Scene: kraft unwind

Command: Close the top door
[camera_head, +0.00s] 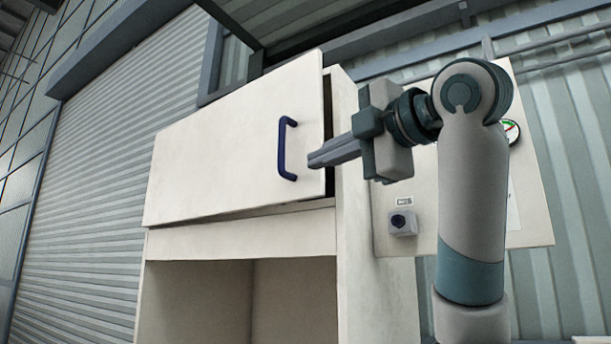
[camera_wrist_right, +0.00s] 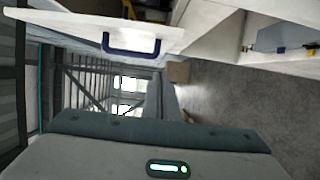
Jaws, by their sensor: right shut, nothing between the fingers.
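The top door (camera_head: 225,150) is a pale panel on the upper part of a white cabinet (camera_head: 375,290). It stands ajar, with a dark gap along its right edge. A dark blue handle (camera_head: 284,150) is near that edge. In the right wrist view, the door (camera_wrist_right: 75,24) and its blue handle (camera_wrist_right: 130,44) show at the top. My right gripper (camera_head: 312,160) is shut and empty, its fingers pointing left and overlapping the door's right edge beside the handle. I cannot tell whether they touch the door. My left gripper is not in view.
An open compartment (camera_head: 205,300) lies below the door. A side panel (camera_head: 530,200) with a gauge (camera_head: 512,131) and a small switch box (camera_head: 402,222) stands behind my right arm. A corrugated shutter (camera_head: 95,190) is at the left. Grey floor (camera_wrist_right: 225,100) shows in the wrist view.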

